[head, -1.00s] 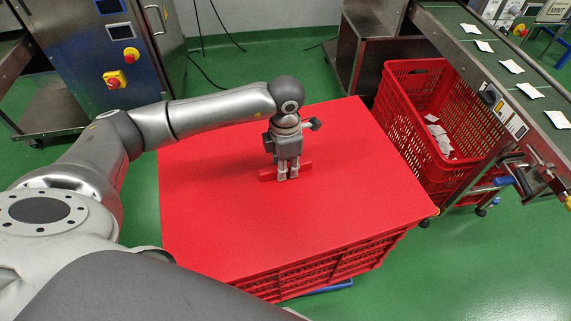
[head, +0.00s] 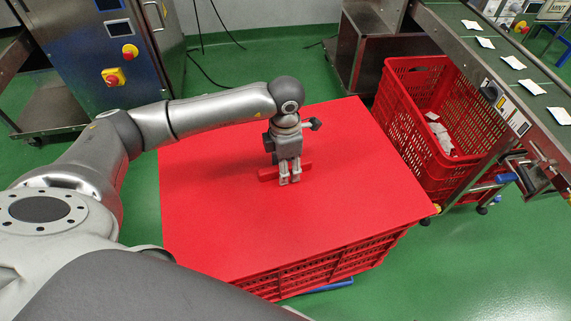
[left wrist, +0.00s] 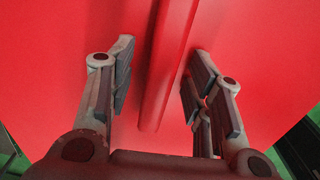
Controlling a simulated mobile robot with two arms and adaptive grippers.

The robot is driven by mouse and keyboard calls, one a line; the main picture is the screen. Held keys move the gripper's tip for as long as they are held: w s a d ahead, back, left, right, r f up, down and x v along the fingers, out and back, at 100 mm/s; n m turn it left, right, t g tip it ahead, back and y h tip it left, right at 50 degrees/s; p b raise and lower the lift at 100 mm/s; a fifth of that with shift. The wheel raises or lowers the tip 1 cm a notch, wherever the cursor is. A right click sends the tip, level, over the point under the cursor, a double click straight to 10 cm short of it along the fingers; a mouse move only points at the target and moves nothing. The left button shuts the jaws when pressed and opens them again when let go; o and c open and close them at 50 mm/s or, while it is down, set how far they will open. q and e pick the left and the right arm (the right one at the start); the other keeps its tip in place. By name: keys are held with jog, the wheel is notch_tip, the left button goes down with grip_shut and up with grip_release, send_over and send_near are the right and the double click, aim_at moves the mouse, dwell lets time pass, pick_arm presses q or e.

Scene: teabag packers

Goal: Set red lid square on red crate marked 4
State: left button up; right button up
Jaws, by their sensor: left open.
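The flat red lid (head: 215,225) lies over a red crate (head: 315,275), and its edges look about in line with the crate's walls. No number shows on the crate's visible side. A low red bar handle (head: 267,174) stands up from the middle of the lid. My left gripper (head: 290,182) points down at the handle, its fingers hiding part of the bar. In the left wrist view my gripper (left wrist: 160,55) is open, with the bar (left wrist: 160,85) running between its fingers and no clear contact. My right gripper is out of view.
An open red crate (head: 398,125) holding white packets stands to the right, beside a conveyor (head: 500,62) carrying several packets. A steel cabinet (head: 130,60) with red buttons stands at the back left. Green floor is free at the lower right.

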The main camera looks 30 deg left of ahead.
pick_arm(q)
notch_tip(320, 180, up, 12)
dwell(0.6)
dwell(0.5)
